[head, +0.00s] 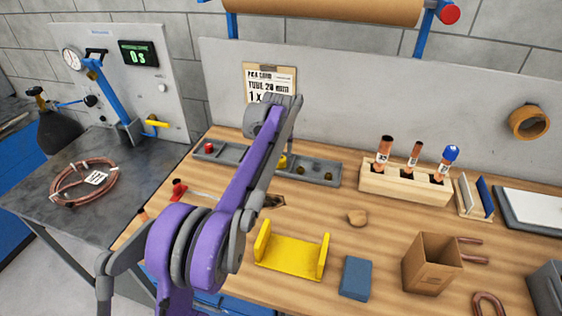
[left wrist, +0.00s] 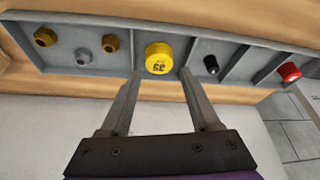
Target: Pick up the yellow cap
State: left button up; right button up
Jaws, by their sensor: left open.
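The yellow cap (left wrist: 159,58) sits in a middle compartment of the grey divided tray (left wrist: 225,75) in the left wrist view. In the head view a bit of yellow, likely the cap (head: 283,162), shows beside my purple arm in the tray (head: 322,160). My left gripper (left wrist: 161,73) is open and empty. Its two fingertips lie to either side of the cap's near edge in the picture; I cannot tell whether they touch it or how high they are. In the head view my arm hides the gripper. My right gripper is in neither view.
Neighbouring compartments hold brass nuts (left wrist: 45,37), a black piece (left wrist: 211,65) and a red cap (left wrist: 289,71). A yellow bracket (head: 290,255), a wooden tube rack (head: 400,185) and a cardboard box (head: 430,265) stand on the bench. A grey panel (head: 330,90) rises behind the tray.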

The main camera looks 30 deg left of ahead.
aim_at(280, 160)
pick_arm(q)
jog(key=x, duration=0.5)
jog(key=shift+f, duration=0.4)
jog(key=shift+d, duration=0.1)
jog(key=shift+c, duration=0.3)
